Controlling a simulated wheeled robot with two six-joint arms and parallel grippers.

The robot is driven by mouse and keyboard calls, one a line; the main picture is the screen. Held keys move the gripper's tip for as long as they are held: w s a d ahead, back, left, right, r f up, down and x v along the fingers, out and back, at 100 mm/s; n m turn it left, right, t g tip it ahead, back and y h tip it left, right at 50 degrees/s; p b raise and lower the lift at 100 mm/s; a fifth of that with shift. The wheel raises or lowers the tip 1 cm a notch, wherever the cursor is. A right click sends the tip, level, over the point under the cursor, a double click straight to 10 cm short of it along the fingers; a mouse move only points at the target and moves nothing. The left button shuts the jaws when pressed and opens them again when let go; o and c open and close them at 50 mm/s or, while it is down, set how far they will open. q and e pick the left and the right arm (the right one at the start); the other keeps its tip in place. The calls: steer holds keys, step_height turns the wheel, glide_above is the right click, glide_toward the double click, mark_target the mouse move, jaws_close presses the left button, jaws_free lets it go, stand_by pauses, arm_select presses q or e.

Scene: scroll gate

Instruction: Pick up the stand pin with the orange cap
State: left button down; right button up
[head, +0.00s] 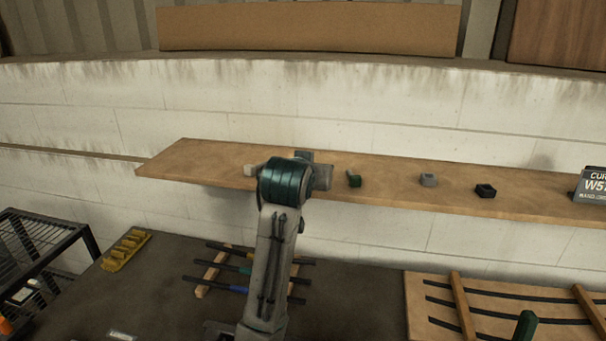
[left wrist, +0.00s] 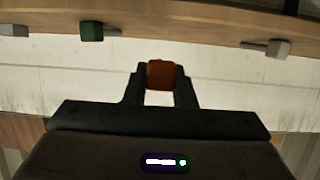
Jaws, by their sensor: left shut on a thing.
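The orange cap (left wrist: 160,74) of the stand pin sits between the two fingertips of my left gripper (left wrist: 160,82) in the left wrist view. The gripper is shut on it. The pin's shaft cannot be made out. In the head view my left arm reaches up to the wooden shelf (head: 390,190), and its wrist hides the fingers and the orange cap. My right gripper is not in view.
On the shelf are a pale block (head: 250,170) left of my wrist, and a green block (head: 353,180), a grey block (head: 428,179) and a black block (head: 485,190) to its right. A dark sign (head: 590,186) stands at the right. Below are a rod rack (head: 462,300) and a yellow holder (head: 125,250).

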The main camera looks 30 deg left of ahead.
arm_select(q)
steer(key=s+d+b, duration=0.2)
steer(key=s+d, duration=0.4)
steer(key=shift+r+b, duration=0.35)
